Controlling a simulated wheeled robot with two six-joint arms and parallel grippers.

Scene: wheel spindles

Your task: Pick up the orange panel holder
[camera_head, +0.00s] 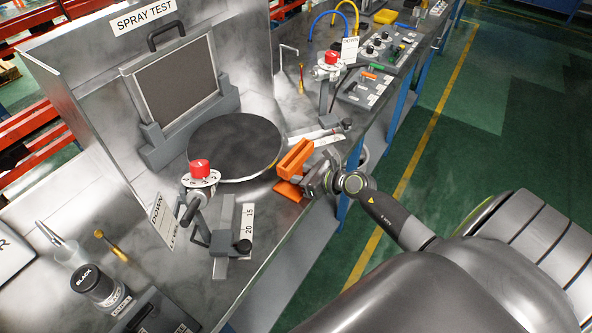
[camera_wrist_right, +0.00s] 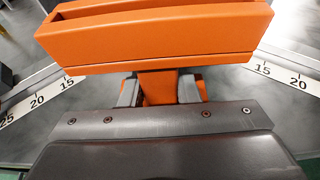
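The orange panel holder (camera_head: 296,157) stands on the metal bench near its front edge, just right of the round black turntable (camera_head: 236,147). It has a slotted upper bar, a narrow stem and a flat base. My right gripper (camera_head: 312,183) reaches it from the right. In the right wrist view, the slotted bar of the holder (camera_wrist_right: 160,40) fills the top, and the grey fingertips of my right gripper (camera_wrist_right: 159,89) sit close against both sides of the stem, with no clear gap. Whether the base touches the bench is hard to tell. My left gripper is not in view.
Ruler strips (camera_head: 246,222) and clamp posts with red knobs (camera_head: 200,168) flank the turntable. A framed dark panel (camera_head: 177,82) stands behind it. A black-lidded jar (camera_head: 95,286) stands at the front left. The floor right of the bench is clear.

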